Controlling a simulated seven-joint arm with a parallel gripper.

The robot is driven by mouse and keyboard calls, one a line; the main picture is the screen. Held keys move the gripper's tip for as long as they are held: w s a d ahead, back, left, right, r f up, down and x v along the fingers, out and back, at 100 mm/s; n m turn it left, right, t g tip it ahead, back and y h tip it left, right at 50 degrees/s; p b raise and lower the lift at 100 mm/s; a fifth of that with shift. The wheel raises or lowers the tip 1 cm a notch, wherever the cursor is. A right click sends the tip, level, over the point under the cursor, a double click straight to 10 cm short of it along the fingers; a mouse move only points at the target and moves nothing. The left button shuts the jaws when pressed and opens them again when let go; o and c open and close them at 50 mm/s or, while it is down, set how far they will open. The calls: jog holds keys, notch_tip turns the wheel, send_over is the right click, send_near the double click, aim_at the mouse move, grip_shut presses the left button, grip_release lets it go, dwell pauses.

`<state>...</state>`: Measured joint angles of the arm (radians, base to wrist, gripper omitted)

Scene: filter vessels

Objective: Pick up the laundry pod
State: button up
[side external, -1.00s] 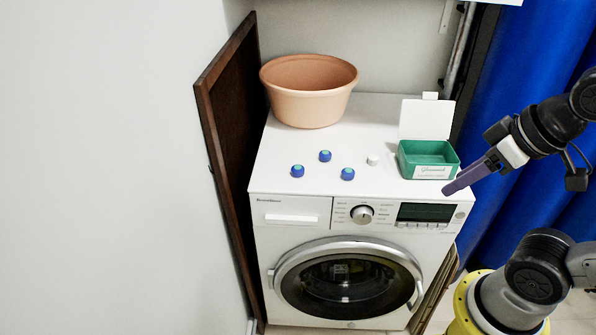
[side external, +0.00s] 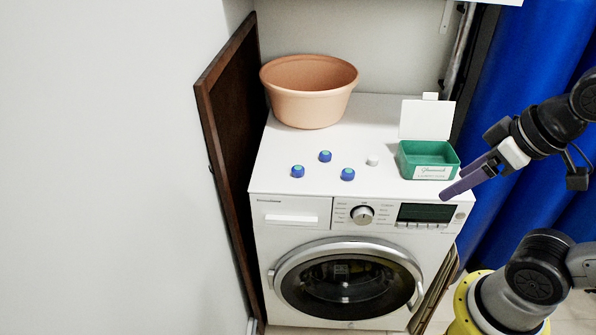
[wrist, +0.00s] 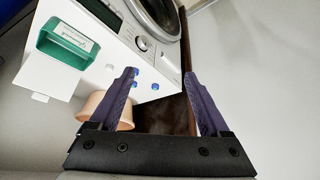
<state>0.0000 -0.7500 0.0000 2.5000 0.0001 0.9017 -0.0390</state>
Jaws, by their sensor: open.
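Three small blue pods with lighter tops lie on the white washing machine top: a left pod (side external: 298,171), a back pod (side external: 325,156) and a right pod (side external: 347,174). Blue pods also show in the wrist view, one near the left finger (wrist: 155,87). A small white round piece (side external: 372,160) lies to their right. My gripper (side external: 450,188) is open and empty, with purple fingers, at the front right of the machine top, well apart from the pods. In the wrist view my gripper's fingers (wrist: 163,75) are spread wide.
An open green box (side external: 430,152) with a raised white lid stands at the right of the washing machine (side external: 290,137), close to my gripper. A terracotta basin (side external: 309,92) stands at the back left. A dark brown panel (side external: 229,150) stands along the left side.

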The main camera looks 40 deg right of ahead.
jog(key=w+r+n, duration=1)
jog(key=r+n, duration=0.1)
jog(key=n+g, duration=0.6)
jog(key=n, duration=0.2)
send_over(298, 168)
jog(key=f, duration=2.6)
jog(key=shift+s+d, duration=0.2)
jog(key=shift+d, duration=0.2)
jog(key=shift+w+a+f, duration=0.15)
jog(key=shift+a+f, duration=0.05)
jog(key=shift+f, duration=1.25)
jog(key=shift+w+a+f, duration=0.1)
jog(key=shift+a+f, duration=0.05)
jog(key=shift+f, duration=1.25)
jog(key=shift+c, duration=0.2)
grip_shut()
